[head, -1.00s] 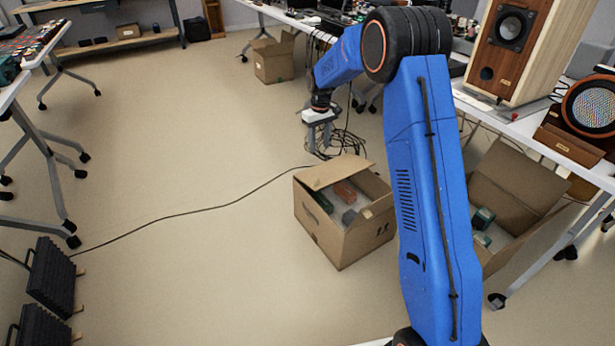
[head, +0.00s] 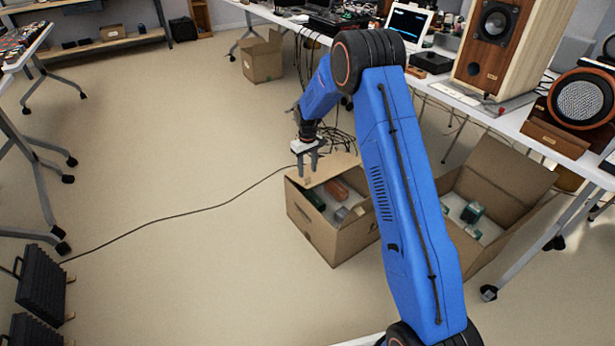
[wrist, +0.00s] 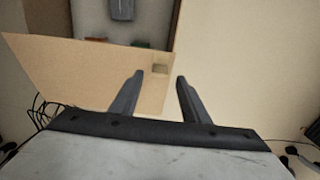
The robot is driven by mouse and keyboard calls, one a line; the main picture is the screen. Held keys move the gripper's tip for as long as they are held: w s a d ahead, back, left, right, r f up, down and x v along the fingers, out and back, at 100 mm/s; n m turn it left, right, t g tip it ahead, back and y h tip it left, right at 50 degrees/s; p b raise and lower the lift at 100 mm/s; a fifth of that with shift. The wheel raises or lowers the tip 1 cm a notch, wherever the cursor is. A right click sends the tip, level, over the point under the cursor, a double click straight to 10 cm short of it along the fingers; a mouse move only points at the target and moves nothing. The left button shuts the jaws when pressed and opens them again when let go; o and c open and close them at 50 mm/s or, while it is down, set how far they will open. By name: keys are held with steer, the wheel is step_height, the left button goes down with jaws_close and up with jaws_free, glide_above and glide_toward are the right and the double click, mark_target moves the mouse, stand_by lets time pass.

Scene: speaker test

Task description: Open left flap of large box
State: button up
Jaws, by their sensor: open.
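An open cardboard box (head: 322,232) stands on the floor below my arm, with green, orange-red and grey things inside. Its far flap (head: 336,166) slopes over part of the opening. My gripper (head: 307,173) points down at the left part of this flap, open and empty. In the wrist view the flap (wrist: 75,75) spreads across the left, with a small cut-out near its right end. The left finger of my gripper (wrist: 160,77) overlaps the flap, and the right finger lies beyond its right edge. I cannot tell whether the fingers touch it. My arm hides the box's right side.
Another open box (head: 490,240) with green and white things stands to the right, partly behind my arm. A white table (head: 515,122) with speakers is above it. A black cable (head: 200,212) crosses the floor. The floor at left is mostly clear.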

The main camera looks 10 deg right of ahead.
steer(key=shift+f, duration=2.1)
jaws_close()
